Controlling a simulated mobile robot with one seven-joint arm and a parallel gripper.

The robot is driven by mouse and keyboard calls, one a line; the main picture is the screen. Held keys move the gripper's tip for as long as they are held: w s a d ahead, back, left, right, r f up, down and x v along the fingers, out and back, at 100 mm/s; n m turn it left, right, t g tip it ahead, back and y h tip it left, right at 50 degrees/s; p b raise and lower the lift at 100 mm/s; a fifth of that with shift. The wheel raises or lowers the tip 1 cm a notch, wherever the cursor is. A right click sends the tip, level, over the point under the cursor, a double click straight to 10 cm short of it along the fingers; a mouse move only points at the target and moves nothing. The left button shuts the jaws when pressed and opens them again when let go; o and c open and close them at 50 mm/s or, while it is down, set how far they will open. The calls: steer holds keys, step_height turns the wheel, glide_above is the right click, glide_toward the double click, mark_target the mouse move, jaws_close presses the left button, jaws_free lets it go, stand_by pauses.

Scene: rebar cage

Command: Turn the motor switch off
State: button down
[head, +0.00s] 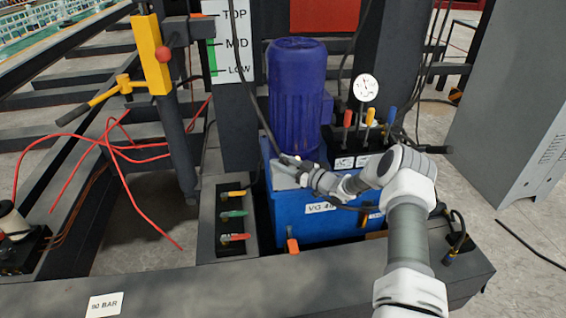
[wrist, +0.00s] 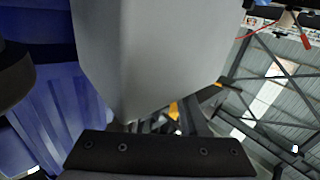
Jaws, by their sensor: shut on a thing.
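A light grey box (head: 284,181), which looks like the motor switch housing, sits on the blue tank (head: 290,222) in front of the blue motor (head: 297,95). My gripper (head: 286,161) is at the top of this box, reaching in from the right, and is shut on the motor switch. The switch handle is hidden by the gripper, so its position cannot be told. In the wrist view the grey housing (wrist: 150,55) fills the middle, very close, with the blue motor (wrist: 65,105) at left. A dark gripper part (wrist: 160,155) crosses the bottom.
Three levers, red (head: 347,118), yellow (head: 371,116) and blue (head: 390,115), stand behind my arm below a round gauge (head: 366,88). A panel with yellow, green and red handles (head: 234,214) is front left. A grey cabinet (head: 515,110) stands right. Red hoses (head: 120,150) hang left.

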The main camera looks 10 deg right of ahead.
stand_by(0.3)
steer(key=shift+c, duration=2.2)
jaws_free()
steer(key=shift+d, duration=0.1)
steer(key=p+v, duration=0.4)
steer(key=v, duration=1.3)
steer(key=shift+s+p, duration=0.15)
steer(key=shift+p, duration=0.2)
